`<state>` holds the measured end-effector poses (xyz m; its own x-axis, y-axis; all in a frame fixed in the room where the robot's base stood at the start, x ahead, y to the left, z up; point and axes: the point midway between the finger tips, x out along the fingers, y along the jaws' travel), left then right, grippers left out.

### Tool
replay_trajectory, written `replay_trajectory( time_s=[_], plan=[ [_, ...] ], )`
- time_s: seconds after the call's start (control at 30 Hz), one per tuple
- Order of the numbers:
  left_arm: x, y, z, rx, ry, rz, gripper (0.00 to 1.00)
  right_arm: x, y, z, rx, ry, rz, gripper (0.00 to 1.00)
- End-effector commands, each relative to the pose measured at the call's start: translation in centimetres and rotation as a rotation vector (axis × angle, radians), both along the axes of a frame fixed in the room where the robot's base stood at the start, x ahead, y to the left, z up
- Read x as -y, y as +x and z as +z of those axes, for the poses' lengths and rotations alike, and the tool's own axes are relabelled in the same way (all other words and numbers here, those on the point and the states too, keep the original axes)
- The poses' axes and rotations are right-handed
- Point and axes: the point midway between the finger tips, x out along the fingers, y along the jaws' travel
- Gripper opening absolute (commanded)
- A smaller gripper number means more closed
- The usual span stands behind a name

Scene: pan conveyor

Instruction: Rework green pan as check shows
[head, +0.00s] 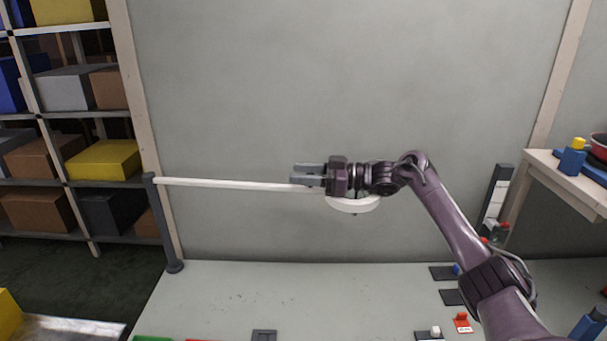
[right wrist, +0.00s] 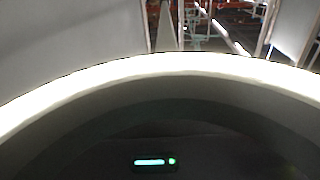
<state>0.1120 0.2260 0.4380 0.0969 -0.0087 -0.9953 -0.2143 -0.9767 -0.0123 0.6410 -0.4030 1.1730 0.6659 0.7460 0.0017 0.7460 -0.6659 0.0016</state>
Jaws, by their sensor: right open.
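My right gripper (head: 306,175) reaches in from the right in the head view. It points left with its two fingers apart, open and empty, in front of the grey wall. A white round piece (head: 352,204) shows below the gripper body. I cannot tell if they touch. In the right wrist view a large pale curved rim (right wrist: 165,66) fills the middle, with a dark inside and a small lit green bar (right wrist: 149,162). No green pan can be made out. Only a green edge (head: 152,339) shows at the bottom of the head view. My left gripper is not in view.
A white horizontal bar (head: 230,184) runs from a dark post (head: 160,222) toward the gripper. A grey surface (head: 300,290) with dark pads and a red block (head: 462,323) lies below. Shelves with boxes stand left; a table (head: 565,180) with a red dish (head: 600,146) stands right.

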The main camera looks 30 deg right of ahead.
Motion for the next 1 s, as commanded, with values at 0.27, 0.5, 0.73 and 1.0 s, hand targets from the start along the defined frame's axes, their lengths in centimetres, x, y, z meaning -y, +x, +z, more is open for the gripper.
replay_trajectory(
  time_s=[0.27,0.5,0.73,1.0],
  plan=[
    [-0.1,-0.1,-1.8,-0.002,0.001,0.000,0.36,2.7,-2.2,-0.5,-0.002,-0.004,-0.003,0.42],
    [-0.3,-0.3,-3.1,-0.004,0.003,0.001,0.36,5.4,-4.4,-0.4,-0.001,-0.001,-0.004,0.42],
    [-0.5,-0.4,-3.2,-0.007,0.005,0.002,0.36,6.0,-5.0,-0.1,-0.001,0.001,-0.002,0.42],
    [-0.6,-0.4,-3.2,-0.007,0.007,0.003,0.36,6.0,-5.0,-0.1,-0.001,0.001,-0.002,0.42]
  ],
)
